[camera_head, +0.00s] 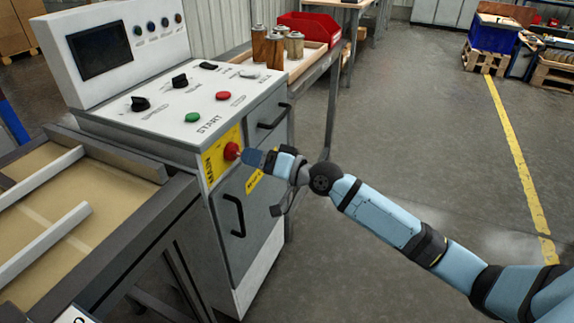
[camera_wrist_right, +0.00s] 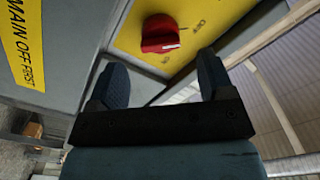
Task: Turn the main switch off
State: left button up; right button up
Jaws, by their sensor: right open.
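The main switch is a red rotary knob (camera_head: 231,151) on a yellow plate (camera_head: 213,163) marked MAIN, on the side of the grey and white control cabinet (camera_head: 225,258). In the right wrist view the red knob (camera_wrist_right: 160,34) shows a white mark on its rim, with the yellow plate (camera_wrist_right: 198,12) around it. My right gripper (camera_head: 247,156) is close in front of the knob. In the wrist view its two fingers (camera_wrist_right: 163,78) stand apart, with the knob just beyond the fingertips and roughly between them. My left gripper is not in view.
The cabinet top has a green button (camera_head: 192,117), a red button (camera_head: 222,96) and black knobs. A black door handle (camera_head: 237,215) sits below the switch. A conveyor (camera_head: 95,160) stands at left. A table with cartridges (camera_head: 275,50) is behind. Open floor lies right.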

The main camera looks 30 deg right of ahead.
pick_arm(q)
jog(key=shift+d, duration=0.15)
pick_arm(e)
jog(key=v, duration=1)
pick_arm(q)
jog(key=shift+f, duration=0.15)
pick_arm(e)
jog(key=shift+s+d, duration=0.15)
